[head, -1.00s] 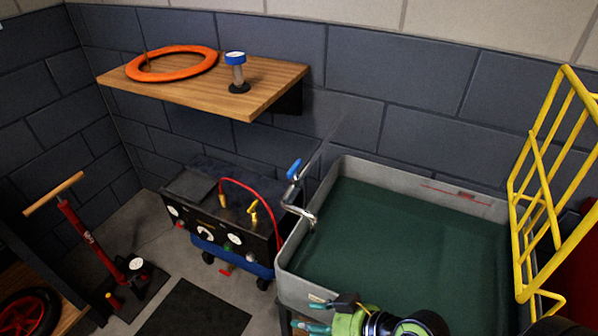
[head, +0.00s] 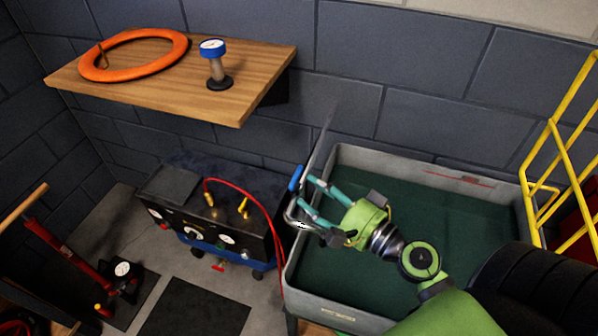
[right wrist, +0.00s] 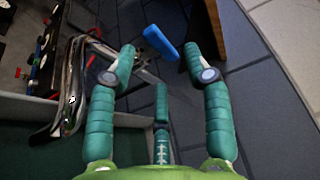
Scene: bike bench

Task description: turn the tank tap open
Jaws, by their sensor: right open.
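The tank (head: 337,308) is a grey-rimmed basin with a dark green inside, at the right of the head view. Its tap (head: 293,212) is a bent metal spout with a blue lever (head: 296,178) on top, at the tank's left back side. My right gripper (head: 305,203) is open at the tap. In the right wrist view the blue lever (right wrist: 159,42) lies just beyond and between the spread fingertips (right wrist: 158,62), with a gap to each finger. The metal spout (right wrist: 72,100) shows to the left of the fingers. My left gripper is not in view.
A wooden shelf (head: 150,92) with an orange ring (head: 110,73) and a blue-topped gauge stand (head: 214,66) hangs left of the tap. A black compressor (head: 205,232) with a red hose stands below it. A yellow rack (head: 560,150) stands at the right.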

